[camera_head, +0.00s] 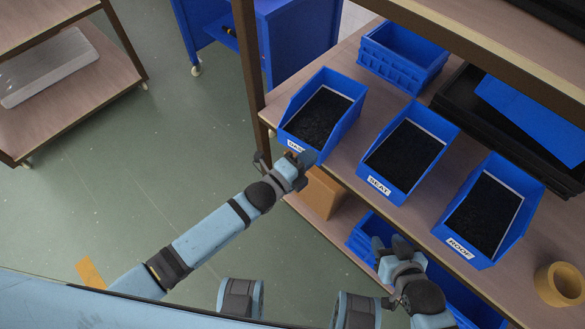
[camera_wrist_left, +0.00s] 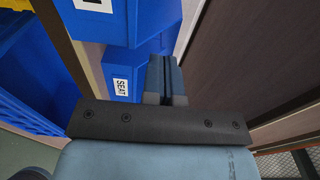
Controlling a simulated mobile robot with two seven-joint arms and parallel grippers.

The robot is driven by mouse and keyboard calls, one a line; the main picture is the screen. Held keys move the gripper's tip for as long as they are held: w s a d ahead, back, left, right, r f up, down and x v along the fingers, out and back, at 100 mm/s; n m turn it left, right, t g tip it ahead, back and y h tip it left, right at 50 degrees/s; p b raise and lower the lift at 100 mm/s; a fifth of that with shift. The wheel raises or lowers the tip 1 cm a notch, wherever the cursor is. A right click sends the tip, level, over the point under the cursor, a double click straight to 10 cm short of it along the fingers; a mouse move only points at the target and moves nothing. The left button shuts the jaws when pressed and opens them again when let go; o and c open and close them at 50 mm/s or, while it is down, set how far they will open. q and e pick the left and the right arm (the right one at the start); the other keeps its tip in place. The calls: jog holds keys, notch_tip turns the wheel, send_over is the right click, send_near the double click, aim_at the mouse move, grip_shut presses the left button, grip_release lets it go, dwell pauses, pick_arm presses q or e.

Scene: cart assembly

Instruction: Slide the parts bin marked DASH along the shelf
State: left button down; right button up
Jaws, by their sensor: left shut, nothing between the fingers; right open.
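The blue bin marked DASH (camera_head: 345,83) stands on the upper shelf at the left end of a row of three, dark contents inside. My left gripper (camera_head: 305,158) is shut and empty at the right part of its front, partly covering the label. I cannot tell whether it touches the bin. In the left wrist view its closed fingers (camera_wrist_left: 166,80) show beside the blue bin marked SEAT (camera_wrist_left: 122,65). My right gripper (camera_head: 390,247) is open and empty, in front of the shelf, below the SEAT bin (camera_head: 433,138).
The bin marked ROOF (camera_head: 513,220) stands right of SEAT. A shelf post (camera_head: 250,75) rises just left of DASH. Behind are a blue crate (camera_head: 400,62) and a black tray (camera_head: 455,100). A yellow ring (camera_head: 562,283) lies at the right. Bare shelf shows between the bins.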

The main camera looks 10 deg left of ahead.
aim_at(328, 142)
pick_arm(q)
jog(key=shift+x, duration=1.3)
jog(key=b+x, duration=0.2)
jog(key=x, duration=0.4)
jog(key=shift+w+d, duration=0.25)
jog(key=shift+w, duration=0.05)
jog(key=shift+a, duration=0.1)
